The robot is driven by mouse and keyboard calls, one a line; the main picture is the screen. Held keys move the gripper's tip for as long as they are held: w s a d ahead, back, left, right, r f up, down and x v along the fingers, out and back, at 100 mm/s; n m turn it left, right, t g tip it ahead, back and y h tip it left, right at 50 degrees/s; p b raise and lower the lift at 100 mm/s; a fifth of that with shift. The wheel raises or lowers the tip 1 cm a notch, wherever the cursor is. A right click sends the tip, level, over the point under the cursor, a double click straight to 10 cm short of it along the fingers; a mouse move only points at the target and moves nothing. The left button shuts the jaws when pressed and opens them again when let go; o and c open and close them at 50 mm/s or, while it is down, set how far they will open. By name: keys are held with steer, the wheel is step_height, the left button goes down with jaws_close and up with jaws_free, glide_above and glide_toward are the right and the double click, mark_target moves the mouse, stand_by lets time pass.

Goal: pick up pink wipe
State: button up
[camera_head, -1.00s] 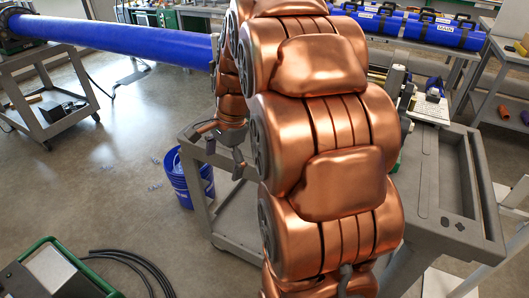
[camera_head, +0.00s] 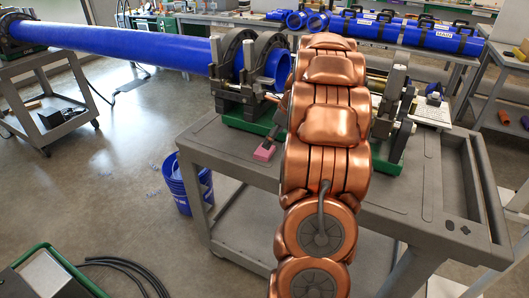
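The pink wipe (camera_head: 264,153) is a small pink block-like shape on the grey cart top (camera_head: 225,150), near its left part and in front of the green-based fusion machine. My copper arm stands across the middle of the picture and hides much of what is behind it. A small dark part of my gripper (camera_head: 274,136) shows left of the arm and reaches down to the wipe from above right. It appears to meet the wipe's upper edge. The rest of my gripper is hidden, so I cannot tell whether it is open or shut, or whether it grips the wipe.
The fusion machine (camera_head: 228,98) with its clamps holds a long blue pipe (camera_head: 120,45) reaching left. A blue bucket (camera_head: 186,183) stands on the floor left of the cart. The cart's front right top is clear.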

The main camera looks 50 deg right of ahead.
steer(key=shift+p+x, duration=0.4)
steer(key=shift+x, duration=2.4)
steer(key=shift+a, duration=0.15)
steer(key=shift+r, duration=0.1)
steer(key=c, duration=0.8)
steer(key=shift+r+b, duration=0.3)
steer(key=shift+r, duration=1.45)
steer(key=a, duration=0.5)
steer(key=a+r+b, duration=0.1)
steer(key=a, duration=1)
steer(key=shift+w+r+b, duration=0.15)
steer(key=shift+r+b, duration=0.1)
steer(key=shift+b, duration=0.1)
